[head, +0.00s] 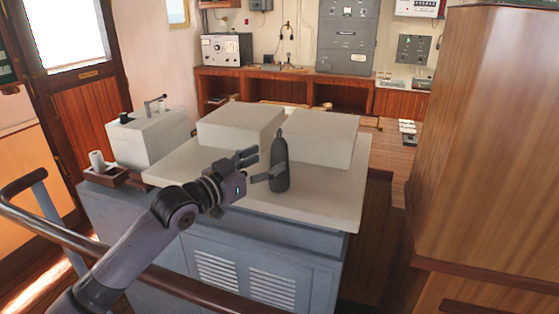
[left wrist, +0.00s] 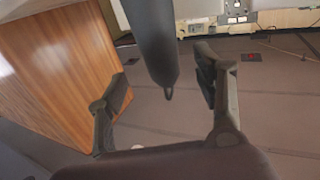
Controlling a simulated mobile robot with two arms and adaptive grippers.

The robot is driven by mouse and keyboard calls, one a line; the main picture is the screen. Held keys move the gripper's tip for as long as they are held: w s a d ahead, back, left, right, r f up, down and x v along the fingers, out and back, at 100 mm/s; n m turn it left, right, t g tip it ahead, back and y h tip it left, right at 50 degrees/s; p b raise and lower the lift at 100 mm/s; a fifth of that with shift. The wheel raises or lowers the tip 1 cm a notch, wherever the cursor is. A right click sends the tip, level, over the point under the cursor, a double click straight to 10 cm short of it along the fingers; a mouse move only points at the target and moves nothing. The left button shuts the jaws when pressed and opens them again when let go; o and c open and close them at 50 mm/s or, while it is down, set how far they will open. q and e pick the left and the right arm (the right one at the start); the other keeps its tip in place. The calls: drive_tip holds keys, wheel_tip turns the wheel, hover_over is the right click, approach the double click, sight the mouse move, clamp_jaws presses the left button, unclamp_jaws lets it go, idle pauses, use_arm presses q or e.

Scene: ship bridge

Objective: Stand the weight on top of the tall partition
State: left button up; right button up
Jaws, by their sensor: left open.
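The weight (head: 280,165) is a dark grey, bottle-shaped piece with a narrow top, standing upright on the pale top of the console. My left gripper (head: 262,165) is open just left of it, with its lower finger overlapping the weight in the head view. In the left wrist view the weight (left wrist: 153,40) shows between the two spread fingers, its narrow tip towards the palm; I cannot tell whether a finger touches it. The tall partition (head: 490,130) appears to be the high wood-panelled block at the right, its top edge near the picture's top. My right gripper is not in view.
The console (head: 335,213) carries two pale raised blocks (head: 240,127) (head: 320,138) behind the weight. A pale lever box (head: 148,134) stands at its left. A handrail (head: 110,250) crosses the front left. A gap of floor lies between console and partition.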

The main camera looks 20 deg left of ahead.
sight(273, 157)
use_arm(q)
drive_tip(key=shift+w+d, duration=0.15)
drive_tip(key=shift+w, duration=0.1)
drive_tip(key=p+x, duration=0.3)
drive_tip(key=x, duration=0.1)
drive_tip(key=shift+w+d+r, duration=0.1)
drive_tip(key=shift+w, duration=0.35)
drive_tip(key=shift+w+d, duration=0.15)
drive_tip(key=shift+w, duration=0.1)
drive_tip(key=shift+s, duration=0.1)
drive_tip(key=shift+c, duration=0.2)
drive_tip(key=shift+c, duration=0.7)
drive_tip(key=c, duration=0.7)
clamp_jaws()
